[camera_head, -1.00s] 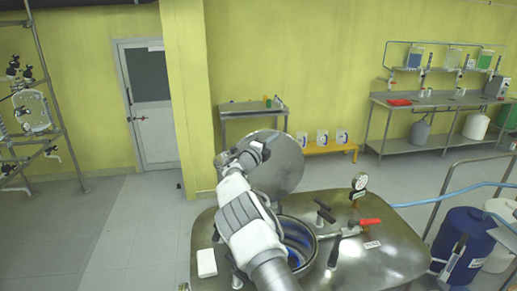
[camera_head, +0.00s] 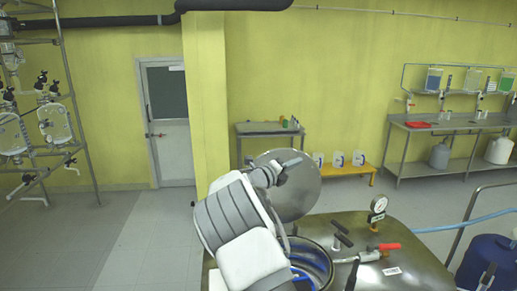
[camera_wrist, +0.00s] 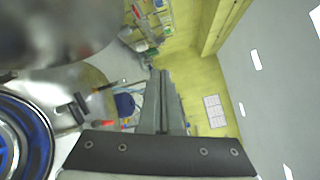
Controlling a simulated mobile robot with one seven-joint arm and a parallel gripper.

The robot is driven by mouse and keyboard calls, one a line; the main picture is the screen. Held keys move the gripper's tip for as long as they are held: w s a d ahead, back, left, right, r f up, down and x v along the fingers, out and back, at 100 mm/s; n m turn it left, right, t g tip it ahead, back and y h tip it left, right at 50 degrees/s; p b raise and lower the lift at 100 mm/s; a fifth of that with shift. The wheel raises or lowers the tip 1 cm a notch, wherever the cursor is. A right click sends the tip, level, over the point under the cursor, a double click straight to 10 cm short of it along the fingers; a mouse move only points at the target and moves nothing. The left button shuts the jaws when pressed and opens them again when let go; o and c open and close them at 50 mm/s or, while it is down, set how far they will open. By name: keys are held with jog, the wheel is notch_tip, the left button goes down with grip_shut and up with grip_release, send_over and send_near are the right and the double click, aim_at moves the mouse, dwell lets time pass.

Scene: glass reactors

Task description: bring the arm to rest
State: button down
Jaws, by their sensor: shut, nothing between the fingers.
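My arm rises from the bottom of the head view, in front of the steel reactor top (camera_head: 420,268), and bends at its upper end near the raised round lid (camera_head: 305,192). My gripper (camera_wrist: 161,72) shows in the wrist view with its two fingers together and nothing between them. In the head view the gripper is small and hard to make out against the lid. The reactor's round opening (camera_head: 322,262), with blue inside, is partly hidden by my arm. In the wrist view the blue-ringed opening (camera_wrist: 28,138) is at the left edge.
A pressure gauge (camera_head: 379,204) and a red-handled valve (camera_head: 388,247) stand on the reactor top. A blue drum (camera_head: 492,258) is at the lower right. A steel bench (camera_head: 440,126) and a small side table (camera_head: 270,128) stand at the back. The floor at left is clear.

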jog(key=s+d+r+m+g+y, duration=0.1)
jog(key=s+d+m+g+y, duration=0.4)
jog(key=s+m, duration=0.55)
jog(key=s+d+r+m+g, duration=0.25)
jog(key=s+d+m, duration=0.45)
jog(key=s+m, duration=0.4)
jog(key=s+a+f+m+y, duration=0.1)
jog(key=s+a+m+y, duration=0.3)
jog(key=s+m, duration=0.5)
jog(key=s+a+f+m+y, duration=0.1)
jog(key=s+a+m+y, duration=0.3)
jog(key=s, duration=1.6)
jog(key=a+m+t, duration=0.1)
jog(key=a+m, duration=0.3)
jog(key=m, duration=0.1)
jog(key=shift+f+b, duration=0.3)
jog(key=shift+b, duration=0.1)
jog(key=shift+a, duration=0.25)
